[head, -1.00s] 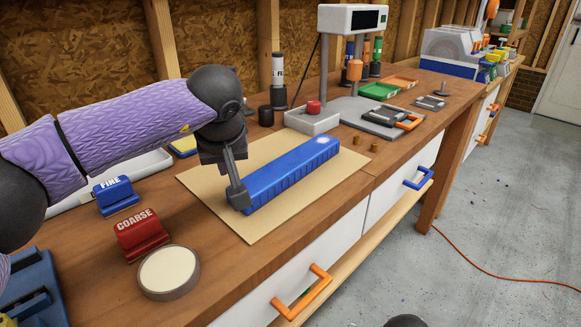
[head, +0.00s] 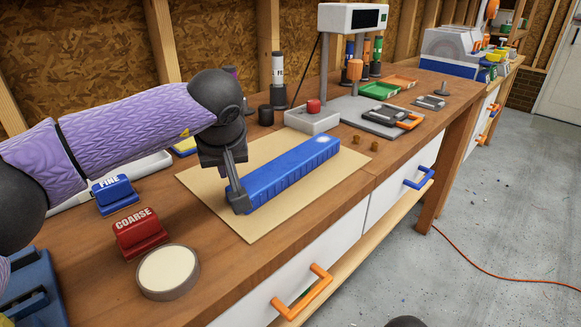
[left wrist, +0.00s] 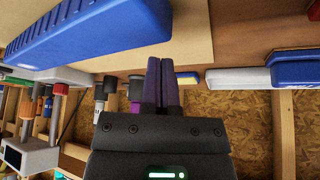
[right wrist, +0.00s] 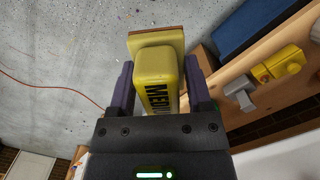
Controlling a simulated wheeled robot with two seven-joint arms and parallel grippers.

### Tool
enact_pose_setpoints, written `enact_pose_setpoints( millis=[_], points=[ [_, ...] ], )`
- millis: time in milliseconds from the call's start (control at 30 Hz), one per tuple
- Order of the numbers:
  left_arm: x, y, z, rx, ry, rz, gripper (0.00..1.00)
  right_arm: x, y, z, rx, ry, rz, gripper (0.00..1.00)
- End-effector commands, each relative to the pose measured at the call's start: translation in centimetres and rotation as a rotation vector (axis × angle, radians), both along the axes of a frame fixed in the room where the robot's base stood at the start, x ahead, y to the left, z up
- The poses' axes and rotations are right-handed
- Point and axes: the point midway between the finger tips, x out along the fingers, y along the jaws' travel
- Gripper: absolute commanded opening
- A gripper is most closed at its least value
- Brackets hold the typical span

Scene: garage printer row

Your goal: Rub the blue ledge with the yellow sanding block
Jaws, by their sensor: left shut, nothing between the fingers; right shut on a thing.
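The blue ledge (head: 288,172) is a long ribbed bar lying on a tan sheet on the bench, with a pale round spot near its far end. My left gripper (head: 239,203) is at the ledge's near end, its fingers pointing down against or just beside it; I cannot tell if they touch. In the left wrist view its fingers (left wrist: 162,84) are together and empty, with the ledge (left wrist: 85,30) beyond them. The yellow sanding block (right wrist: 158,80), with dark lettering and a brown pad, is between the fingers of my right gripper (right wrist: 160,88), over the floor. The right gripper is outside the head view.
A blue FINE block (head: 115,194), a red COARSE block (head: 139,233) and a round pale disc (head: 168,271) stand left of the tan sheet (head: 258,226). A grey stand with a red knob (head: 313,106) is behind the ledge. Orange (head: 303,293) and blue drawer handles stick out in front.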

Motion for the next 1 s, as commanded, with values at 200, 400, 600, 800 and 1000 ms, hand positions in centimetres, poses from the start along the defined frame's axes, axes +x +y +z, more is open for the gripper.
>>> enact_pose_setpoints(
  millis=[200,400,600,800,1000],
  points=[
    [0.0,0.0,-0.5,0.0,0.001,0.0,0.0,0.0,0.0,-0.3,0.0,0.002,0.0,0.17],
    [0.0,0.0,-0.8,0.0,0.0,0.001,0.0,0.0,0.0,-0.4,0.0,0.002,0.0,0.17],
    [0.0,0.0,0.4,0.001,-0.002,0.0,0.0,0.1,0.0,0.8,0.0,-0.005,0.0,0.17],
    [0.0,0.0,2.6,-0.001,-0.003,0.0,0.0,0.2,0.0,3.3,0.0,-0.018,0.0,0.17],
    [0.0,0.0,4.6,-0.001,-0.003,0.0,0.0,0.3,0.0,5.5,0.0,-0.03,0.0,0.17]
  ],
)
